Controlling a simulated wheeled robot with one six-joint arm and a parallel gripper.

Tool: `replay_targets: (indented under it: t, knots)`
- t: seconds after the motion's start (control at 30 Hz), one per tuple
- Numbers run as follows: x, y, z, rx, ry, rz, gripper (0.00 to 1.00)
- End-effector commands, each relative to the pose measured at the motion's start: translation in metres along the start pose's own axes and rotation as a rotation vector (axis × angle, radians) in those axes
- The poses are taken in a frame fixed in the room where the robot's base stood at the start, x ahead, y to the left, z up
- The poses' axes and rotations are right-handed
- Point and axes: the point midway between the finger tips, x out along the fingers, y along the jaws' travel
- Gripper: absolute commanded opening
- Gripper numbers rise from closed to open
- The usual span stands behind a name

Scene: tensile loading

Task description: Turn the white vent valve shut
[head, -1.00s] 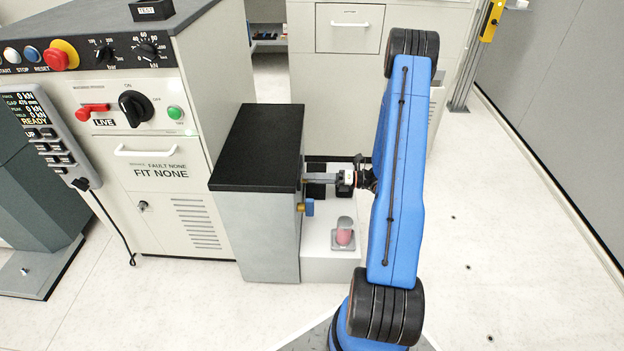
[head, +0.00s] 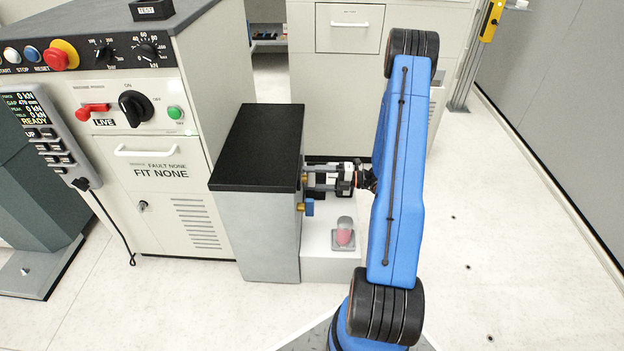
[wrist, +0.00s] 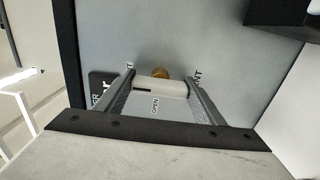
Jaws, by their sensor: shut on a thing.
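The white vent valve shows in the wrist view as a white handle (wrist: 160,89) on a brass stem (wrist: 160,72), on the grey side of a cabinet. My gripper (wrist: 161,84) has one finger on each side of the handle and is shut on it. In the head view my gripper (head: 318,178) reaches left to the cabinet's right side. There the handle itself is mostly hidden by the fingers.
The grey cabinet (head: 258,235) has a black top. A blue-handled valve (head: 308,208) on brass sits just below my gripper. A red-and-grey capped item (head: 344,232) stands on the low white plinth (head: 325,265). A control console (head: 165,180) stands left. Floor to the right is clear.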

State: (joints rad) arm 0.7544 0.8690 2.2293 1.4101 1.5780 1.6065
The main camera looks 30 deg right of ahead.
Motion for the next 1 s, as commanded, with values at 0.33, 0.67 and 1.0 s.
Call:
replay_targets:
  t: [0.33, 0.67, 1.0]
  knots:
    - [-0.001, -0.0006, 0.0012, 0.011, -0.003, -0.002, 0.4]
    - [-0.0007, -0.0004, 0.0007, 0.011, -0.002, -0.001, 0.81]
    - [-0.0103, -0.0002, 0.0011, 0.011, -0.003, 0.0, 0.81]
